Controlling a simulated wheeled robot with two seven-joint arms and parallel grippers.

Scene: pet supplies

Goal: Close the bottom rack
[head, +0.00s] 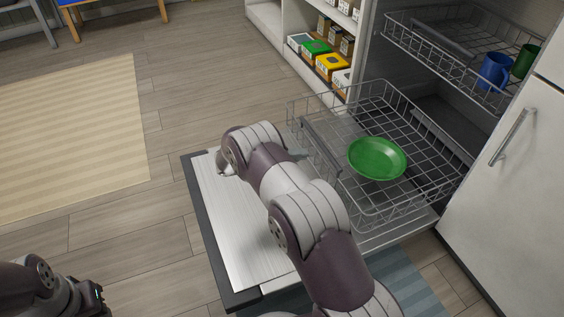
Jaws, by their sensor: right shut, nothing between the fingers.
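The bottom rack (415,187) is a grey wire basket pulled well out of the dishwasher above its lowered door (225,215). A dark grey handle bar (321,148) runs along the rack's front side. My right arm reaches over the door, and my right gripper (298,154) is at the rack's front, close to the handle. It is shut and empty, mostly hidden behind my arm; whether it touches the rack I cannot tell. My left gripper (95,298) is at the lower left, away from the rack, its fingers unclear.
The upper rack (428,50) is also out, holding a blue mug (495,71) and a green cup (525,61). Shelves with boxes (331,66) stand behind. A white cabinet (515,170) with a handle borders the right. Floor at left is clear around a rug (70,135).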

